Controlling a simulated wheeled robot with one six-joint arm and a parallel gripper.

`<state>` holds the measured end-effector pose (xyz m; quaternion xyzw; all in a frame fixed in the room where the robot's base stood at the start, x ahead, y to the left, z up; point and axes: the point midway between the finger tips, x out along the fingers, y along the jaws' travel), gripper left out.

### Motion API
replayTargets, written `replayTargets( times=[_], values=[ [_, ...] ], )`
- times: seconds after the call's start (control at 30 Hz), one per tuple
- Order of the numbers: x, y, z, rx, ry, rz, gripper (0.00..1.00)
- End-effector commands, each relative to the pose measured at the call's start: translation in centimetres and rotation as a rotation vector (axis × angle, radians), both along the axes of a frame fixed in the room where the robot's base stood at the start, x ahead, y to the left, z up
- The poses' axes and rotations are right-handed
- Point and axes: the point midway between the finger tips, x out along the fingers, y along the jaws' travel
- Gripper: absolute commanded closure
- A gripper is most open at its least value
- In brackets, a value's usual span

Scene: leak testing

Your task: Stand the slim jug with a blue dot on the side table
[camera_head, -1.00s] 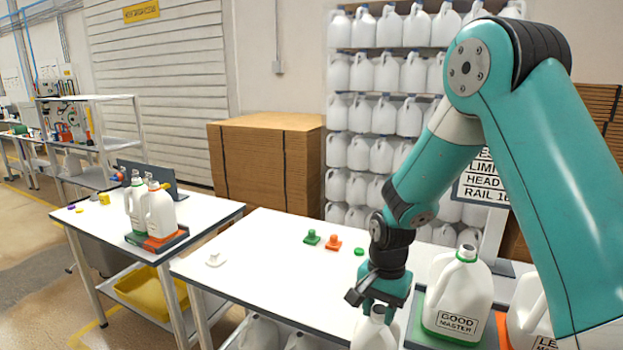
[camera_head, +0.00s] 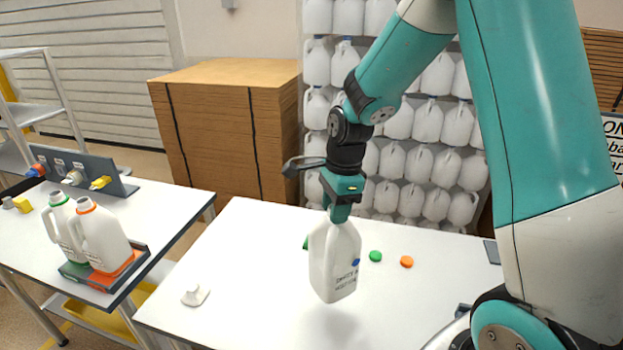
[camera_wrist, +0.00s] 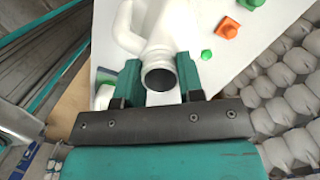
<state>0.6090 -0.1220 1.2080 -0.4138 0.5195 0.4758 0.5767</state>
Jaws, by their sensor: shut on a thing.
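A slim white jug (camera_head: 333,262) with a blue dot and small dark print on its side hangs upright from my gripper (camera_head: 342,208). My gripper is shut on its neck, and a shadow below shows the jug above the white table (camera_head: 250,290). In the wrist view the jug's round open mouth (camera_wrist: 160,78) lies between the two fingers (camera_wrist: 160,88), with its handle beyond. The side table (camera_head: 180,213) stands at the left. On it is a tray (camera_head: 138,270) holding two white jugs, one with a green ring (camera_head: 58,222) and one with an orange ring (camera_head: 103,240).
A grey connector panel (camera_head: 85,172) and a yellow block (camera_head: 22,204) stand on the side table's back. A white piece (camera_head: 195,295), a green cap (camera_head: 375,256) and an orange cap (camera_head: 406,262) lie on the white table. A gap separates the tables. Cardboard (camera_head: 220,130) stands behind.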

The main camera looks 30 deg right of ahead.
Motion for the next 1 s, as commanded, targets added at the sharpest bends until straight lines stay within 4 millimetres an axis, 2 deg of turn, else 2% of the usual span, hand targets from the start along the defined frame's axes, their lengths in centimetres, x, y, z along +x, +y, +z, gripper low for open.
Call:
replayTargets(
  times=[0.5,1.0],
  values=[
    [0.0,0.0,0.3,-0.003,-0.018,-0.010,0.99],
    [0.0,0.1,-5.7,-0.002,-0.012,-0.008,0.99]
  ],
)
